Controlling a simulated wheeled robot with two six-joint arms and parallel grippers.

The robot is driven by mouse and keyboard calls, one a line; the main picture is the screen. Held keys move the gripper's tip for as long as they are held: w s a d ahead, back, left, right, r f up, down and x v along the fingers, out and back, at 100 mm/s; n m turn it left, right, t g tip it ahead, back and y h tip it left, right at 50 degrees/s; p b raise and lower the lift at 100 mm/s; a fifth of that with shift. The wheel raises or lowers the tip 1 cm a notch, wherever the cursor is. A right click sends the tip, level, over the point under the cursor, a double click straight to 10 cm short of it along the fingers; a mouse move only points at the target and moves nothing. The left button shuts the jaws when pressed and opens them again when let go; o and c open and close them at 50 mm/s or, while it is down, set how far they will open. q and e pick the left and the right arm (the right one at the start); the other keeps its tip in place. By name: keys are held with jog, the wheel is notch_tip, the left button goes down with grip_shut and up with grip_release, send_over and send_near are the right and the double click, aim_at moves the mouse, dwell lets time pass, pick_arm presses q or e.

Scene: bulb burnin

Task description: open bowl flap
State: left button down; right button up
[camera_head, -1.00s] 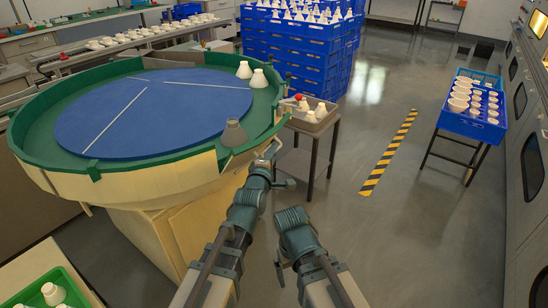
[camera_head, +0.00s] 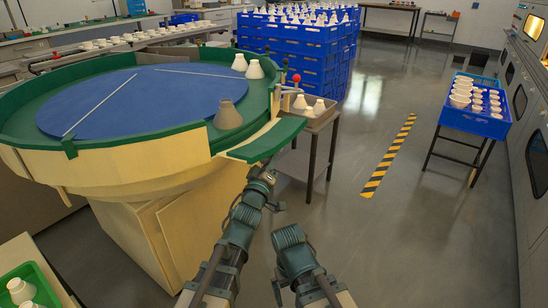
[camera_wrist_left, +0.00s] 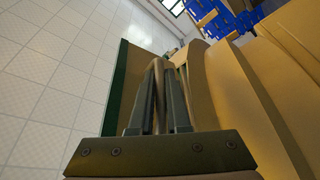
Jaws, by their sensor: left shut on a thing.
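The bowl flap (camera_head: 266,141), with a green top edge, stands swung outward from the right front rim of the round green-rimmed bowl (camera_head: 150,146). In the left wrist view the flap (camera_wrist_left: 118,90) shows as a tan panel with a green edge. My left gripper (camera_head: 266,170) is just below the flap's outer part. In the left wrist view its fingers (camera_wrist_left: 158,85) are shut around what looks like the flap's handle; the grip itself is partly hidden.
A grey bulb (camera_head: 228,115) stands on the rim beside the opening, and two white bulbs (camera_head: 247,66) stand farther back. A side table (camera_head: 318,120) with bulbs is close behind the flap. Stacked blue crates (camera_head: 295,55) stand beyond.

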pick_arm(q)
jog(key=shift+a+f, duration=0.1)
jog(key=shift+f, duration=0.3)
pick_arm(e)
jog(key=shift+a+f, duration=0.1)
jog(key=shift+f, duration=0.3)
pick_arm(q)
jog(key=c, duration=0.9)
grip_release()
